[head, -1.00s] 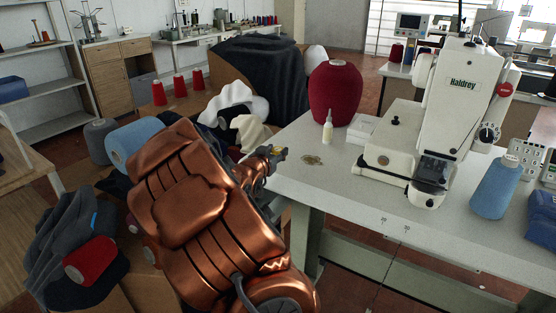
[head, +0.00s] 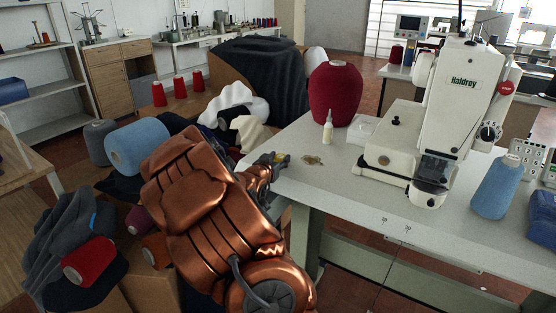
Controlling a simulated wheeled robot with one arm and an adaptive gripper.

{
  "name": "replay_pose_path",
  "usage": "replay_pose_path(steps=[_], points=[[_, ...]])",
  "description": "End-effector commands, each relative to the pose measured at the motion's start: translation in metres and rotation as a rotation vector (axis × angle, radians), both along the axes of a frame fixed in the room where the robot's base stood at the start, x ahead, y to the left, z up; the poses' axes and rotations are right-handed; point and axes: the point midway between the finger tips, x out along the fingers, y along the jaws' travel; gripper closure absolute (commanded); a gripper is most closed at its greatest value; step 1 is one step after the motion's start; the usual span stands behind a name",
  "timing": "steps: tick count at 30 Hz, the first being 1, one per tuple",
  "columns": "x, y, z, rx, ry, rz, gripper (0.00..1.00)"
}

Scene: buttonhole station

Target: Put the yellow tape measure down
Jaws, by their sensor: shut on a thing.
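My gripper (head: 277,161) is at the left end of the white sewing table (head: 340,195), low over its corner. A small yellow bit, the tape measure (head: 281,158), shows at its fingertips. The gripper is shut on it. Most of the tape measure is hidden by the fingers, and I cannot tell whether it touches the table top.
Just right of the gripper lies a small flat brownish item (head: 313,160). Behind it stand a small white bottle (head: 328,132) and a large dark red thread cone (head: 335,94). The white sewing machine (head: 450,110) and a blue cone (head: 495,189) stand further right. The table's front strip is clear.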

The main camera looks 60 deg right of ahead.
Motion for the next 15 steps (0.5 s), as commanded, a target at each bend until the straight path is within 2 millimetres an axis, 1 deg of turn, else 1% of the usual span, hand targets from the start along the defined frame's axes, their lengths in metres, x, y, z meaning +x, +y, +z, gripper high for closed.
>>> replay_pose_path(steps=[1, 2, 6, 8, 9, 15], points=[[0.0001, 0.0001, -0.0020, 0.001, 0.000, 0.000, 0.85], [0.0001, 0.0000, -0.0013, 0.000, 0.000, 0.000, 0.55], [0.0000, 0.0000, -0.0010, 0.000, 0.000, 0.000, 0.41], [0.0000, 0.0000, -0.0009, 0.000, 0.000, 0.000, 0.34], [-0.0001, 0.0000, -0.0010, 0.000, 0.000, 0.000, 0.34], [-0.0001, 0.0000, -0.0009, 0.000, 0.000, 0.000, 0.34]])
